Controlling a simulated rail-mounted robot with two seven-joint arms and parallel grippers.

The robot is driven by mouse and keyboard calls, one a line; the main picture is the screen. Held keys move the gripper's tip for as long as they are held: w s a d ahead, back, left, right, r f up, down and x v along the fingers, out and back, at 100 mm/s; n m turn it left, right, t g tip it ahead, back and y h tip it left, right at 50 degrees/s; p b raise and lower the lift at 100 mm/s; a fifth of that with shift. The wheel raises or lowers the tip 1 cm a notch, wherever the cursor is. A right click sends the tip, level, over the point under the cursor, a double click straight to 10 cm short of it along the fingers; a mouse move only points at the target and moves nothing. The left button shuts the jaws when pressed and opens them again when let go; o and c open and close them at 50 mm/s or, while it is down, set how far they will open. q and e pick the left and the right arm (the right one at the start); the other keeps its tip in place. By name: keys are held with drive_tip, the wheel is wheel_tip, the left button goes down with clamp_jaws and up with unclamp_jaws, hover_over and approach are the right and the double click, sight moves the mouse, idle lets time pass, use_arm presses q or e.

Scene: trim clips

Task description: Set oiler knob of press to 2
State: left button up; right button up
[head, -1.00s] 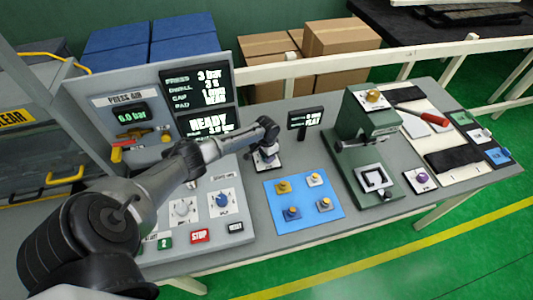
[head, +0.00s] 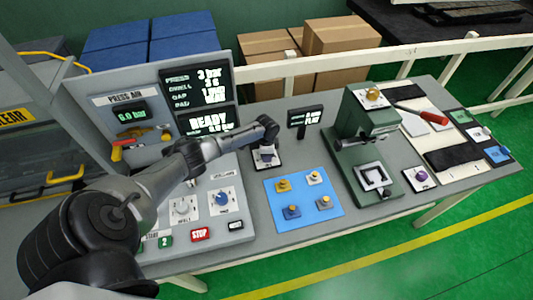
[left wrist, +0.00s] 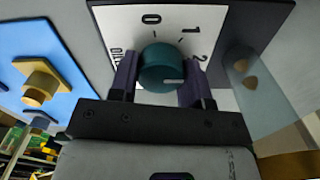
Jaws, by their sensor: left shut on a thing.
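The oiler knob (left wrist: 162,66) is a round teal knob on a white plate (left wrist: 125,15) marked 0, 1 and 2, in the left wrist view. A pale line on its face points right, roughly toward the 2 side; the exact setting is hard to read. My left gripper (left wrist: 160,85) is shut on the knob, with one dark purple finger on each side. In the head view my left gripper (head: 267,147) reaches down over the small oiler plate (head: 262,167) and mostly hides the knob. My right gripper is not in view.
A blue mat (head: 303,205) with several small pegs lies in front of the oiler plate. A small display (head: 305,118) stands just behind it to the right. The green press (head: 365,150) is farther right. The control panel (head: 205,225) lies left, under my arm.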

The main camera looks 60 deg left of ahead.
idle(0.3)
use_arm(q)
drive_tip(key=o, duration=0.9)
wheel_tip(320, 180, up, 14)
drive_tip(key=shift+f+p, duration=0.1)
drive_tip(key=shift+p, duration=0.35)
idle(0.5)
